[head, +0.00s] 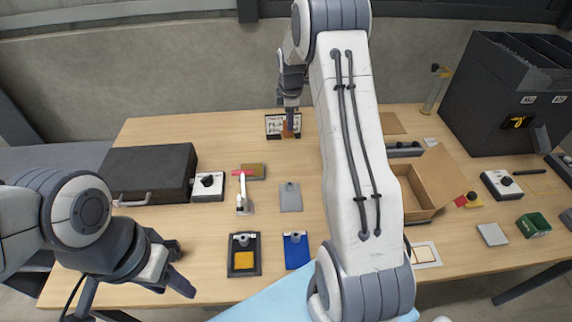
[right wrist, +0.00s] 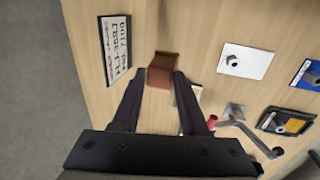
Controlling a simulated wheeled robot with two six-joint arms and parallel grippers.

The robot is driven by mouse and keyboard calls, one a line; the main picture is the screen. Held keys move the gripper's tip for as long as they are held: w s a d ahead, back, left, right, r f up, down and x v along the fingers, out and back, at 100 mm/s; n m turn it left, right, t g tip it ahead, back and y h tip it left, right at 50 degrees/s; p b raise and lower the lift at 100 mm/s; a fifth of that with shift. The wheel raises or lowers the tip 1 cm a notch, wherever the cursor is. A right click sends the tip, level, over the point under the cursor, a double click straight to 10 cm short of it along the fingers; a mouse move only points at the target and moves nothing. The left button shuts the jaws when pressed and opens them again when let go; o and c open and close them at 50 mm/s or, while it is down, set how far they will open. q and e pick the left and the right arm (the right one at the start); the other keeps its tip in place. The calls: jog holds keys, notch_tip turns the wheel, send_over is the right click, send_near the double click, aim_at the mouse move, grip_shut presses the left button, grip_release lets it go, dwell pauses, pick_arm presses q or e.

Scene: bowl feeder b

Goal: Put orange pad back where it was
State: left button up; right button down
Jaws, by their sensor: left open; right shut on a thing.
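My right gripper (head: 290,112) is at the far middle of the table. It is shut on an orange-brown pad (head: 288,129), in front of a small printed sign (head: 273,124). In the right wrist view the pad (right wrist: 163,70) sits between the fingertips of my right gripper (right wrist: 160,78), beside the sign (right wrist: 116,49). I cannot tell whether the pad touches the table. My left gripper (head: 178,266) is open and empty at the front left. A yellow-orange pad (head: 243,259) lies in a black tray (head: 244,271) at the front.
A black case (head: 148,172) stands left. An open cardboard box (head: 414,186) and a large black machine (head: 500,95) stand right. Bare wood surrounds the sign.

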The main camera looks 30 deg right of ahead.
aim_at(288, 135)
jog(key=shift+b+x, duration=0.45)
jog(key=shift+x, duration=0.6)
jog(key=f+p, duration=0.1)
jog(key=f, duration=0.4)
jog(key=shift+a+f, duration=0.15)
jog(key=shift+a, duration=0.05)
pick_arm(q)
jog(key=shift+w+a+r+p, duration=0.15)
jog(key=shift+r+p, duration=0.1)
jog(key=shift+p, duration=0.4)
pick_arm(e)
jog(key=shift+s+a+x, duration=0.1)
jog(key=shift+s+x, duration=0.05)
jog(key=shift+x, duration=0.6)
jog(key=shift+s+a+x, duration=0.1)
jog(key=shift+s+x, duration=0.05)
jog(key=shift+x, duration=0.6)
jog(key=shift+s+a+x, duration=0.1)
jog(key=shift+s+x, duration=0.05)
jog(key=shift+x, duration=0.55)
jog(key=shift+d+f, duration=0.1)
jog(key=shift+f, duration=0.05)
jog(key=shift+c, duration=2.1)
grip_release()
